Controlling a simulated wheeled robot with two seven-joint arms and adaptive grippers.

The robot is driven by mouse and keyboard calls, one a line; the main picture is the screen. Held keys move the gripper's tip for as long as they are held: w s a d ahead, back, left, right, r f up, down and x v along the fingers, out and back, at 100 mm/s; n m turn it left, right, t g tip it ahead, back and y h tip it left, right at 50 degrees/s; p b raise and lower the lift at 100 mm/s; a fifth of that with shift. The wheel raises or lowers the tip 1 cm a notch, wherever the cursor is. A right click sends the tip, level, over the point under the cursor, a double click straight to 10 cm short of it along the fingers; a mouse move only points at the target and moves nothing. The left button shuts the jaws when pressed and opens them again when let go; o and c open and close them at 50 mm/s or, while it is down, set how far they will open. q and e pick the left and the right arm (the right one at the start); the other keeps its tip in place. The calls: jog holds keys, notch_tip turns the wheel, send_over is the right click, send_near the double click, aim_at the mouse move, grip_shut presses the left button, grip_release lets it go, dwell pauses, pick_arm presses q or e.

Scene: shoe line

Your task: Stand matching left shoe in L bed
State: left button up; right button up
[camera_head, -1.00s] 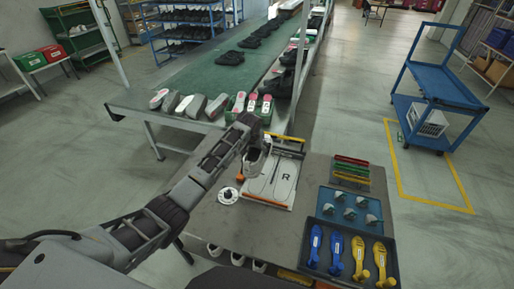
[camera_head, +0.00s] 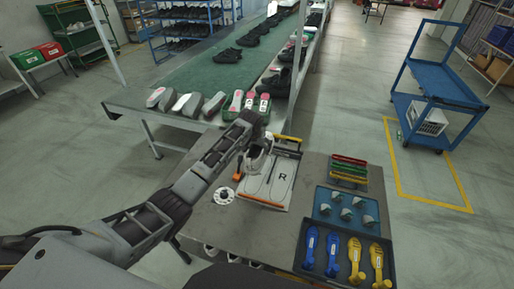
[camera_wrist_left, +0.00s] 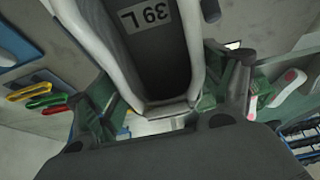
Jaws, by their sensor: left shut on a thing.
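A shoe (camera_head: 257,160), pale with a dark inside, is over the left part of the white bed board marked R (camera_head: 280,184). In the left wrist view the shoe (camera_wrist_left: 150,60) carries a label reading 39 L. My left gripper (camera_head: 254,140) is shut on the shoe's end, with a finger on each side in the left wrist view (camera_wrist_left: 165,115). The L mark of the bed is hidden behind the shoe. I cannot tell whether the sole touches the board. My right gripper is not in view.
A tray of blue and yellow shoe trees (camera_head: 343,255), a blue tray of grey pieces (camera_head: 346,208) and coloured bars (camera_head: 349,169) lie right of the board. Behind, the green conveyor (camera_head: 195,82) carries several shoes.

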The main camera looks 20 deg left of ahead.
aim_at(257, 157)
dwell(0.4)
pick_arm(q)
jog(key=shift+f, duration=1.35)
jog(key=shift+f+b, duration=1.05)
jog(key=shift+b, duration=0.25)
jog(key=shift+f+b, duration=1.7)
jog(key=shift+b, duration=0.05)
jog(key=shift+f+b, duration=0.3)
jog(key=shift+f, duration=1.35)
